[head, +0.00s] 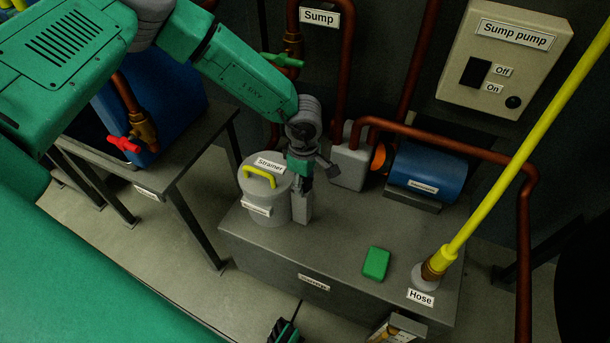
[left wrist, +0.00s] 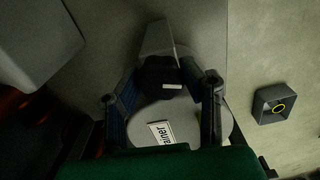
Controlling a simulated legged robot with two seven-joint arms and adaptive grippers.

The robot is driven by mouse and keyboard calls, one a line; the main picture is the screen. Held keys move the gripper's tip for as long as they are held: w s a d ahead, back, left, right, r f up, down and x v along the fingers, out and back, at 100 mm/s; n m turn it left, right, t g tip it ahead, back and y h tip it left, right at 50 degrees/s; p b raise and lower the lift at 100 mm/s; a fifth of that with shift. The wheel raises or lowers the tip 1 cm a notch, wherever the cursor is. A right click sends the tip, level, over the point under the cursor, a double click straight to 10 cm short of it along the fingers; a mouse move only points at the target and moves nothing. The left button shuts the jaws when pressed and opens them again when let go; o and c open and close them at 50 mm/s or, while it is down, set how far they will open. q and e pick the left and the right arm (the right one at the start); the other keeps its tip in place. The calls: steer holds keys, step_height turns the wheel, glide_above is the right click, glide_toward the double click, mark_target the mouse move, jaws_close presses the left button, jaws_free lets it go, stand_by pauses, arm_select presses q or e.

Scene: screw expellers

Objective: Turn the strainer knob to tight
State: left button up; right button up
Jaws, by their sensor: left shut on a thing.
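The strainer (head: 265,200) is a grey drum with a yellow lid handle (head: 259,174) and a "Strainer" label, at the left end of the grey bench. A grey post (head: 302,208) stands against its right side. My left gripper (head: 308,172) points down over this post. In the left wrist view, my left gripper (left wrist: 165,82) has its fingers around the dark strainer knob (left wrist: 160,70), which bears a small white mark. The lid with a partly covered label (left wrist: 165,132) lies below it. The knob is mostly hidden in the head view, and its setting cannot be read.
On the bench (head: 340,255) are a green block (head: 376,263), a blue pump (head: 428,172) with copper pipes and a yellow hose (head: 490,180). A "Sump pump" switch box (head: 505,55) is on the wall. A red-handled valve (head: 125,144) is at left. The bench's front middle is clear.

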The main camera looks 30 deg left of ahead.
arm_select(q)
steer(key=m, duration=0.1)
steer(key=m+p, duration=0.1)
steer(key=shift+a+r+m+p, duration=0.1)
steer(key=shift+a+m+p, duration=0.1)
steer(key=shift+m+p, duration=0.15)
steer(key=shift+w+m+p, duration=0.15)
steer(key=shift+m+p, duration=0.35)
steer(key=shift+m, duration=1.55)
steer(key=o, duration=1.1)
steer(key=shift+o, duration=0.2)
step_height(320, 180, up, 12)
steer(key=shift+f, duration=0.2)
